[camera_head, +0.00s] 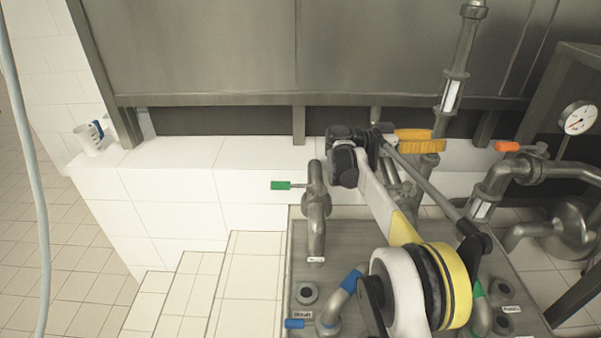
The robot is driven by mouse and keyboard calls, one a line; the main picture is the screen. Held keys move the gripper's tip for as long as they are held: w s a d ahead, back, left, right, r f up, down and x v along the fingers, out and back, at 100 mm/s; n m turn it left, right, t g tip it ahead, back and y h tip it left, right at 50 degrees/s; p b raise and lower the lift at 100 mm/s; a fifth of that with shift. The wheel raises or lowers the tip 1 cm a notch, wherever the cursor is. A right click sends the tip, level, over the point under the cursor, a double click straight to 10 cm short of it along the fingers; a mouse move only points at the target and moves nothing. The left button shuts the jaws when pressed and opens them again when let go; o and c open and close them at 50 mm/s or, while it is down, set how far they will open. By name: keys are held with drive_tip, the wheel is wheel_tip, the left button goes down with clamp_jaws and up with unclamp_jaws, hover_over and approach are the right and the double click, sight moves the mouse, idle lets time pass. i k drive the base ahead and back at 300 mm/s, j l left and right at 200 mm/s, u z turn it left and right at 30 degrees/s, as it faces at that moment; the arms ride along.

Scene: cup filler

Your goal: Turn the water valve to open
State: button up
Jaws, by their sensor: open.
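A blue lever handle (294,323) sits at the bottom, on a grey pipe fitting with a small label (303,314) that is too small to read surely. A green lever handle (281,185) points left from an upright grey pipe (316,210). An orange handle (419,144) lies behind my arm, and another orange handle (507,146) is further right. Which of these is the water valve cannot be told. My arm (406,295) reaches up over the pipes from the bottom, with dark parts at its far end (345,160). My gripper's fingertips cannot be made out, and no held object shows.
A grey metal plate (345,240) carries the pipes, with tiled steps (255,280) to its left. A white cup (90,138) stands on the tiled ledge (165,155). A pressure gauge (578,118) and pipes crowd the right. Tiled floor at left is free.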

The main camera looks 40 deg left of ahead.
sight(317, 185)
drive_tip(key=u, duration=1.85)
